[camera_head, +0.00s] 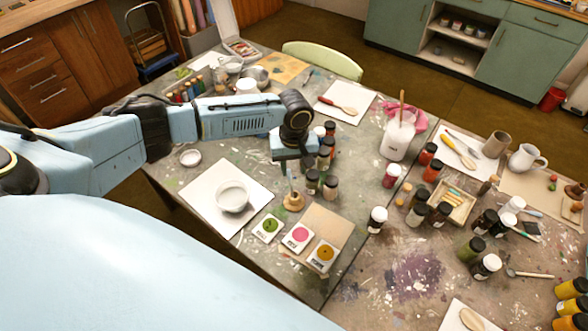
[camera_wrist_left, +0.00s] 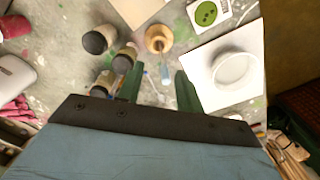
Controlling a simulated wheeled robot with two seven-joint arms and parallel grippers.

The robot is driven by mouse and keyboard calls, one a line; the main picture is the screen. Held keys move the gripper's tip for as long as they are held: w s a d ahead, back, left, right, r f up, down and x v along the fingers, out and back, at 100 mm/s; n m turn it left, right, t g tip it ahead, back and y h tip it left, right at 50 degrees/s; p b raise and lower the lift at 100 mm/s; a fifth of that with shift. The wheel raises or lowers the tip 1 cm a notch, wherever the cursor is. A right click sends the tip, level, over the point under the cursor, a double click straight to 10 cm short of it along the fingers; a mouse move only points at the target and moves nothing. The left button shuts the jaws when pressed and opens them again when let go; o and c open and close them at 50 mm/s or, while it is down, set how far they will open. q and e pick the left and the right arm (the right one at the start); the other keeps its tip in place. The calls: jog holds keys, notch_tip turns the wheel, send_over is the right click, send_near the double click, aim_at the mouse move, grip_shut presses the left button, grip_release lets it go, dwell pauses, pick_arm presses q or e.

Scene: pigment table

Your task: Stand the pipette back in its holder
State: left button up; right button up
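The pipette (camera_head: 290,182) is a thin, pale blue-grey stick, roughly upright at the small round wooden holder (camera_head: 294,201). In the left wrist view the holder (camera_wrist_left: 158,38) is a tan disc, and the pipette (camera_wrist_left: 165,72) runs from it toward the space between my fingers. Its lower end seems to be in the holder; the exact seating is too small to tell. My left gripper (camera_head: 293,166) is just above the holder. In the wrist view its two green fingers (camera_wrist_left: 160,88) are apart, with gaps beside the pipette. My right gripper is not in view.
Several dark paint jars (camera_head: 330,186) stand close right of the holder. A white bowl (camera_head: 232,196) on a white sheet is at its left. Pigment cards (camera_head: 298,236) lie in front.

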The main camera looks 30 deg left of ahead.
pick_arm(q)
notch_tip(320, 180, up, 12)
dwell(0.3)
jog(key=shift+f, duration=0.1)
dwell(0.7)
